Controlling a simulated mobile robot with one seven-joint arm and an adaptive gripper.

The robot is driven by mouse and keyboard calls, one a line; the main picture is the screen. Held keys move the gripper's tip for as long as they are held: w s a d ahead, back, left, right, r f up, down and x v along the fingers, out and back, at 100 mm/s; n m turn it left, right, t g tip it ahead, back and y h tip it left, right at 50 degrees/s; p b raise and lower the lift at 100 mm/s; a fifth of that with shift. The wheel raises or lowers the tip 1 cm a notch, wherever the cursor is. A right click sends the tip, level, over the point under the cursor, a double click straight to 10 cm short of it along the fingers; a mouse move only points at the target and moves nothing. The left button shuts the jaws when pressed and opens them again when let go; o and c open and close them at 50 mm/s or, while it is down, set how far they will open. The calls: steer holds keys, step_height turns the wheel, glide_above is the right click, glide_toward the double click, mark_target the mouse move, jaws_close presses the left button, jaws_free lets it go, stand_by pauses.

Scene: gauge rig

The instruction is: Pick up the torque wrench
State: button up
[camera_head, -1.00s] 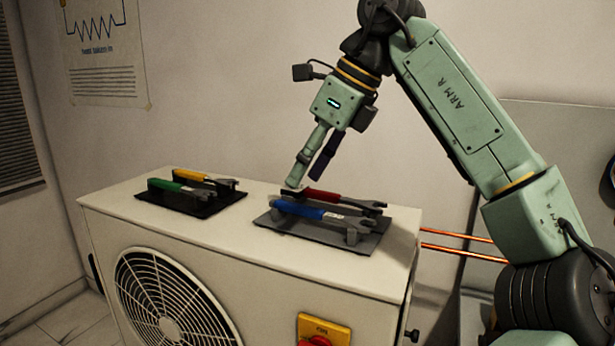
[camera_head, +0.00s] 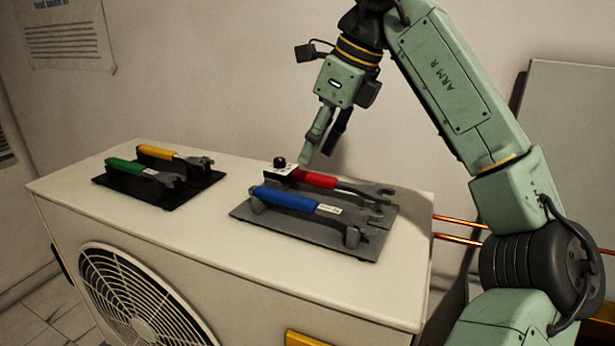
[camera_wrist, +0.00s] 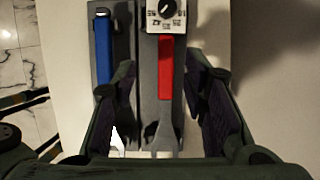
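A wrench with a red handle (camera_head: 315,179) and grey open jaw lies on a grey mat (camera_head: 300,237). A white dial block with a black knob (camera_head: 279,162) sits at its handle end; numbers on the dial (camera_wrist: 166,14) show in the wrist view. A blue-handled wrench (camera_head: 285,198) lies parallel in front, raised on grey supports. My gripper (camera_head: 317,157) is open and empty above the red wrench, pointing down. In the wrist view, the red handle (camera_wrist: 166,68) shows between my spread fingers (camera_wrist: 161,88), nearer the right one. Whether the fingers touch it cannot be told.
A black mat (camera_head: 180,195) with a green-handled wrench (camera_head: 128,167) and a yellow-handled wrench (camera_head: 157,152) lies to the left. All rest on a cream fan unit (camera_head: 215,236). Copper pipes (camera_head: 455,239) run out right. The unit's top between the mats is clear.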

mark_target(309, 173)
steer(key=x, duration=0.1)
steer(key=p+x, duration=0.1)
steer(key=x, duration=0.2)
steer(key=shift+w+d+f, duration=0.25)
steer(key=shift+w+d, duration=0.05)
steer(key=shift+a+f, duration=0.1)
steer(key=shift+f, duration=0.2)
steer(key=shift+f, duration=0.25)
jaws_close()
stand_by(0.5)
stand_by(0.4)
